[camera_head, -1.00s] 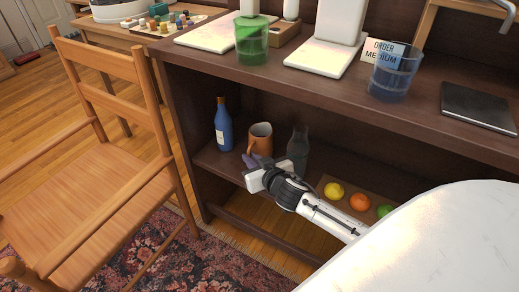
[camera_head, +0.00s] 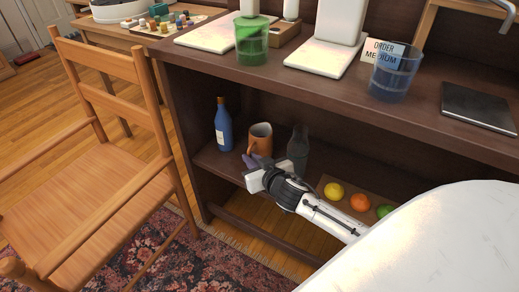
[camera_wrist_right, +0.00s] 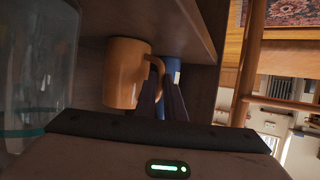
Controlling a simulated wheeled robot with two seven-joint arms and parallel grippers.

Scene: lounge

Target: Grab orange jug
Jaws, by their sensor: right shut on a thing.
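The orange jug (camera_head: 260,137) stands on the lower shelf of the dark cabinet, between a blue bottle and a clear grey bottle. It also shows in the right wrist view (camera_wrist_right: 126,73), with its handle toward the fingers. My right gripper (camera_head: 252,161) reaches into the shelf from the front. Its dark fingers are at the jug's handle and shut on it; they also show in the wrist view (camera_wrist_right: 163,103). The exact contact is partly hidden. My left gripper is out of view.
The blue bottle (camera_head: 222,125) stands left of the jug, and the grey bottle (camera_head: 298,150) stands close on its right. A lemon (camera_head: 334,191), an orange (camera_head: 360,202) and a green fruit lie farther right. The upper shelf is overhead. A wooden chair (camera_head: 90,190) stands left.

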